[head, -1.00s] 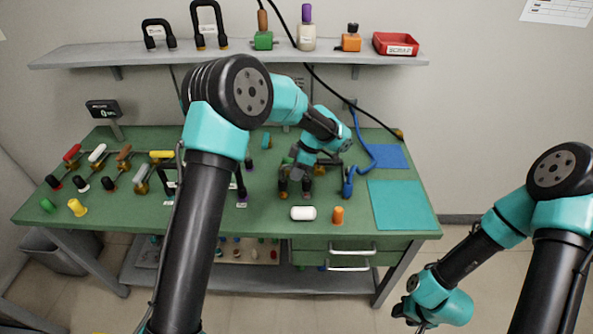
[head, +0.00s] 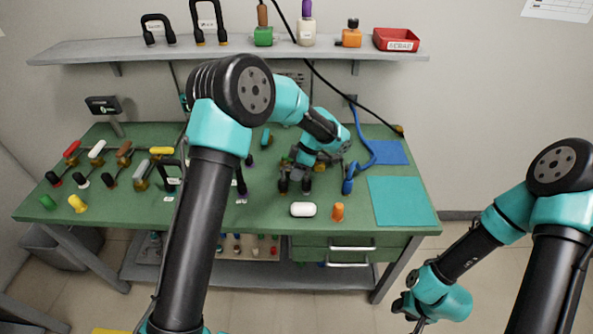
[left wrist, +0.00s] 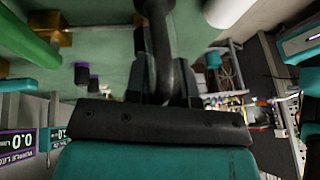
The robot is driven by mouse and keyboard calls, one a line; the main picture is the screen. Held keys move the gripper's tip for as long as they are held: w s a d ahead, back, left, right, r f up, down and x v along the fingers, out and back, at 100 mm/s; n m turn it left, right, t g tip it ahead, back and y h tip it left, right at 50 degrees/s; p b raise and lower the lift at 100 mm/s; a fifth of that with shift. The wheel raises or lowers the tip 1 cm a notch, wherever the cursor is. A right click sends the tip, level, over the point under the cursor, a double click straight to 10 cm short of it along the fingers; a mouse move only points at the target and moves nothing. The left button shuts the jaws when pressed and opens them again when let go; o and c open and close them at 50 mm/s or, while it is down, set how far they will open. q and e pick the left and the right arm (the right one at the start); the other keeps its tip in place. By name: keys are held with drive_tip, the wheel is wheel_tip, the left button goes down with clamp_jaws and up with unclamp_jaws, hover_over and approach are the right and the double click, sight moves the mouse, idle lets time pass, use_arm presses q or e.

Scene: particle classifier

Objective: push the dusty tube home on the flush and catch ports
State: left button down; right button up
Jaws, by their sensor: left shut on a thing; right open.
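My left gripper (head: 298,172) is low over the middle of the green bench. In the left wrist view, its jaws (left wrist: 160,85) are shut on a dark tube (left wrist: 159,40), which runs between the fingers and bends away. In the head view, two dark ends (head: 294,185) show below the jaws, close to the bench top. The flush and catch ports cannot be made out clearly, and I cannot tell how far the ends are seated. My right gripper (head: 414,312) is open, empty and clear of the bench at lower right.
A white cylinder (head: 303,209) and an orange piece (head: 338,212) lie in front of my left gripper. A blue hose (head: 364,160) and a teal mat (head: 401,201) are to the right. Several coloured-handled valves stand at left. My left arm hides part of the bench.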

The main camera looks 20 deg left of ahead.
use_arm(q)
drive_tip(key=shift+f, duration=0.6)
drive_tip(key=c, duration=0.9)
unclamp_jaws()
drive_tip(key=v, duration=1.7)
drive_tip(key=shift+d+r, duration=0.15)
drive_tip(key=shift+r, duration=0.05)
drive_tip(key=shift+f, duration=0.1)
